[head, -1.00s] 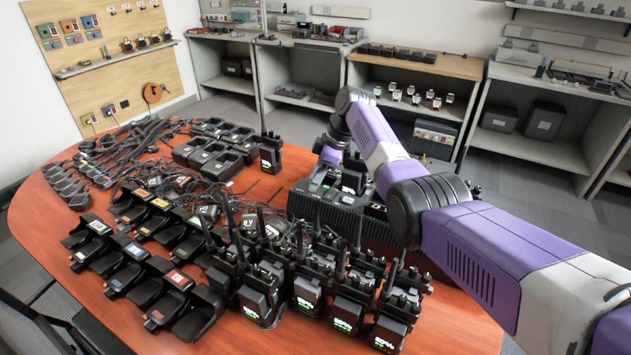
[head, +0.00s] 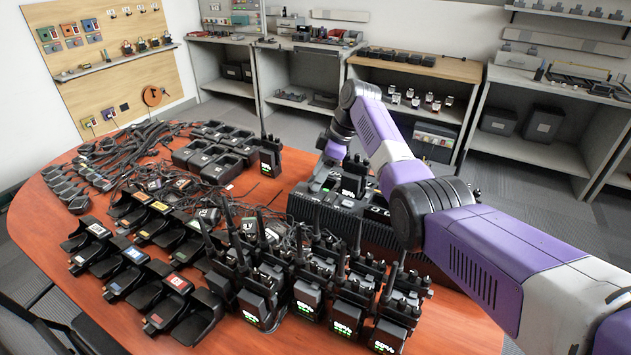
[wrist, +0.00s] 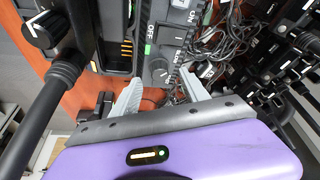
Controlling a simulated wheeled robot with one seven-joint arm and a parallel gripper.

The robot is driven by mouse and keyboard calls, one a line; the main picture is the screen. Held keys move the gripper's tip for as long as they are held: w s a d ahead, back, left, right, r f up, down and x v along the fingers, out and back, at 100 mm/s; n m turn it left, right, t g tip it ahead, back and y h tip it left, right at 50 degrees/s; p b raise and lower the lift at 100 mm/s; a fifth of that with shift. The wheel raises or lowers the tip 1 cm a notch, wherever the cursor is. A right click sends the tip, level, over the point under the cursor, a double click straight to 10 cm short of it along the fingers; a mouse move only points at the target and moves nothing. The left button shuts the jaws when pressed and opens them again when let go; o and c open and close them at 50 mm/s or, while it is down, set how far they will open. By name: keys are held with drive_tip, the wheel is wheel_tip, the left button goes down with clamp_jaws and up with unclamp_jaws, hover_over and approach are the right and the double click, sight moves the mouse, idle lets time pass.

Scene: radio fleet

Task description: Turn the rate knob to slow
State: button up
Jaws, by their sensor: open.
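In the wrist view, a round dark knob (wrist: 160,69) with a white pointer mark sits on a grey panel strip (wrist: 149,52) of a black charger. ON and OFF are printed farther up the strip. Smaller print beside the knob is too blurred to read surely. My gripper (wrist: 161,92) is open, with its two pale fingers spread to either side just below the knob in the picture. I cannot tell whether they touch anything.
A larger black knob (wrist: 46,29) with a white pointer and a thick black antenna (wrist: 45,105) stand close at the left in the wrist view. Several radios (head: 345,317) crowd the table (head: 60,225) before the charger. Loose cables (wrist: 212,50) lie to the right in the wrist view.

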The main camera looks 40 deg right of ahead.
drive_tip(key=shift+v, duration=2.55)
